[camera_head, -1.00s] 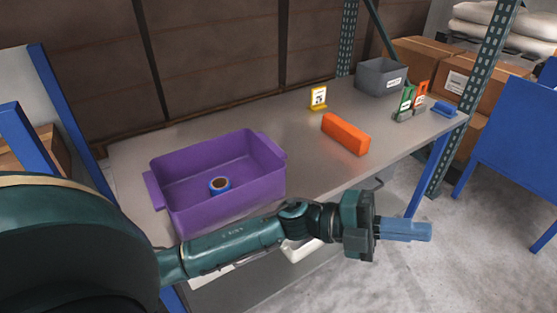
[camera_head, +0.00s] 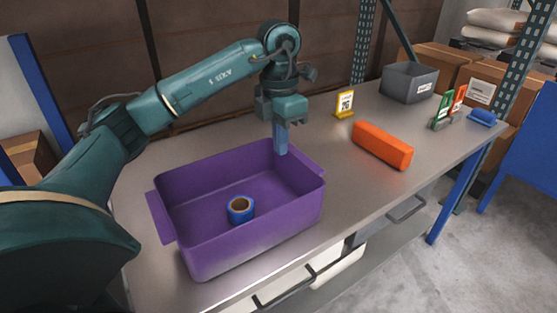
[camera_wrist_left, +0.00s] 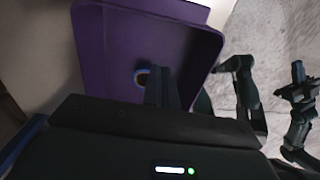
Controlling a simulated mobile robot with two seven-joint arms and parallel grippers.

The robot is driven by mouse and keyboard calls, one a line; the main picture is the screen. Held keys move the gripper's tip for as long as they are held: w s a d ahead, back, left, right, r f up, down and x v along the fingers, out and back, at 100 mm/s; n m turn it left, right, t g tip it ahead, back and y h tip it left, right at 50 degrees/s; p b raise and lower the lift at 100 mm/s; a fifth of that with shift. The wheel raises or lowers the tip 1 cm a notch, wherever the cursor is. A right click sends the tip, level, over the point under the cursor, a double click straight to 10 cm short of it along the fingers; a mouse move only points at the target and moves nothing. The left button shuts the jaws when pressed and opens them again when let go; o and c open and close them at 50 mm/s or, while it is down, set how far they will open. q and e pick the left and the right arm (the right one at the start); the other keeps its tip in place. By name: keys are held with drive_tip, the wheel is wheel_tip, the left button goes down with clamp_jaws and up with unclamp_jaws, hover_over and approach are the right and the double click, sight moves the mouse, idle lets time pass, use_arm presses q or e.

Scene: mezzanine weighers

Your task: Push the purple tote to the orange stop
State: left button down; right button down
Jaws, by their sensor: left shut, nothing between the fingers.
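The purple tote (camera_head: 250,238) stands on the grey bench, with a blue roll with a brown core (camera_head: 241,209) inside it. The orange stop (camera_head: 382,146) is a long block lying to the right of the tote, with bare bench between them. My left gripper (camera_head: 282,153) is shut and empty, pointing down at the tote's far right corner. I cannot tell whether its tips touch the tote. The left wrist view shows the tote (camera_wrist_left: 105,45) and roll (camera_wrist_left: 142,76) beyond the fingers. A dark arm at that view's right edge seems to end in my right gripper (camera_wrist_left: 298,72); its jaws are unclear.
A yellow sign (camera_head: 345,104) stands behind the stop. A grey bin (camera_head: 408,84), green and orange cards (camera_head: 448,108) and a blue item (camera_head: 482,117) occupy the bench's right end. Rack posts and a wall line the back. Drawer handles project from the front.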

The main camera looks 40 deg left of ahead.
use_arm(q)
drive_tip(key=a, duration=0.2)
drive_tip(key=b, duration=0.1)
hover_over(275, 201)
wheel_tip(275, 201, down, 10)
drive_tip(key=shift+r, duration=0.1)
drive_tip(key=w, duration=0.1)
drive_tip(key=w+d, duration=0.1)
drive_tip(key=w, duration=0.1)
drive_tip(key=shift+w+d+r, duration=0.15)
drive_tip(key=shift+w+d, duration=0.05)
drive_tip(key=shift+d, duration=0.05)
drive_tip(key=shift+w, duration=0.3)
use_arm(e)
drive_tip(key=shift+a, duration=0.2)
